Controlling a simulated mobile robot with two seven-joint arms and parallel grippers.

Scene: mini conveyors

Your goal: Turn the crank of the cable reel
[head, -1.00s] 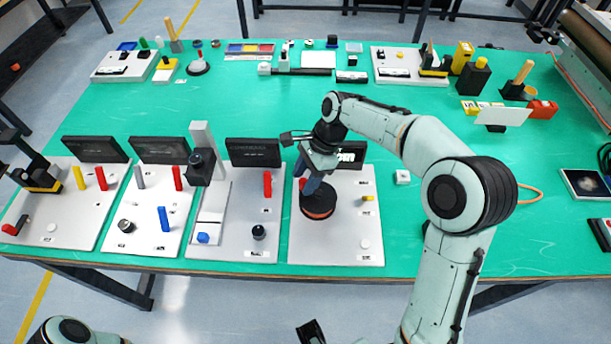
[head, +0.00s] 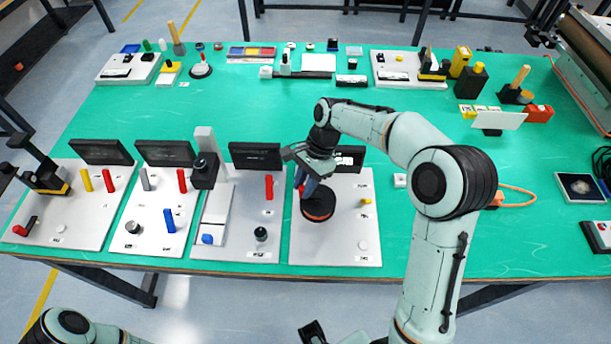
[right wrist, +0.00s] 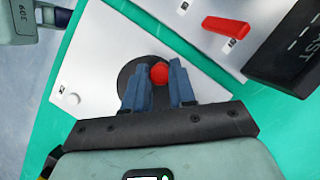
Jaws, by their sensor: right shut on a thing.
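The cable reel (head: 318,208) is a black disc with an orange-red rim on the rightmost white panel (head: 350,250). In the right wrist view the reel (right wrist: 127,77) is partly hidden by my fingers. Its crank knob (right wrist: 159,73) is a red ball near the reel's edge. My right gripper (head: 303,186) is over the far left part of the reel, pointing down. In the right wrist view, the blue fingers of my right gripper (right wrist: 158,85) stand on either side of the red knob and are shut on it. My left gripper is not in view.
A black display box (head: 350,157) stands behind the reel. A yellow peg (head: 366,202) and a white button (head: 362,245) are on the same panel, right of the reel. The neighbouring panel carries a red lever (head: 269,187).

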